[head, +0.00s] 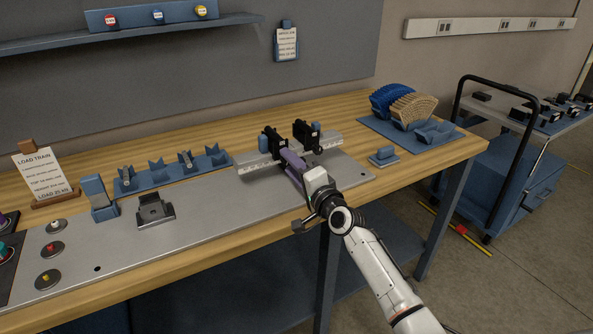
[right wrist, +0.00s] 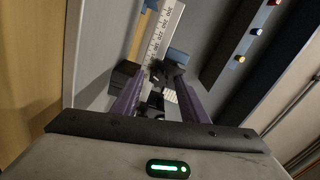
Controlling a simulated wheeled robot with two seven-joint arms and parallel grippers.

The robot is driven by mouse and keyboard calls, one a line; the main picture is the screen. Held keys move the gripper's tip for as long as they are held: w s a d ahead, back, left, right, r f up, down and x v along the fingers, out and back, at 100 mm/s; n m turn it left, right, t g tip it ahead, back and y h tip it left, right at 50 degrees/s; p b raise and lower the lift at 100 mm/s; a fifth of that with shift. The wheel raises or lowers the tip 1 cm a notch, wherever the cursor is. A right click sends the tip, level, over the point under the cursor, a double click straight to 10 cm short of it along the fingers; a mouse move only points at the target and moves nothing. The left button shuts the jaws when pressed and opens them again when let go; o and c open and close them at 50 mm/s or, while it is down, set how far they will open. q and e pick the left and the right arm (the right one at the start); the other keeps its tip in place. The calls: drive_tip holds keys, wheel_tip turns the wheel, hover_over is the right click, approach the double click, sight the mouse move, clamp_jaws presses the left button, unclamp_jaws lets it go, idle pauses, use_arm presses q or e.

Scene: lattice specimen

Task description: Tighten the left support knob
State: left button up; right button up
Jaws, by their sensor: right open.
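A fixture with a silver ruled rail (head: 328,143) stands on the grey plate. It carries two black supports: the left support (head: 272,140) and the right support (head: 304,133). My right gripper (head: 284,156) has purple fingers that reach the fixture just right of the left support. In the right wrist view my right gripper (right wrist: 156,86) is open, with dark parts between its fingers. A blue block (right wrist: 178,57), apparently the left knob, shows beyond the right finger's tip; contact is unclear. My left gripper is out of view.
A dark clamp block (head: 154,210) and a blue upright block (head: 98,197) stand left on the plate. Blue cradles (head: 172,173) lie behind. A rack of blue and tan pieces (head: 412,107) stands at the right. The plate in front of the fixture is clear.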

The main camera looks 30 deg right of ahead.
drive_tip(key=s, duration=1)
idle(1.8)
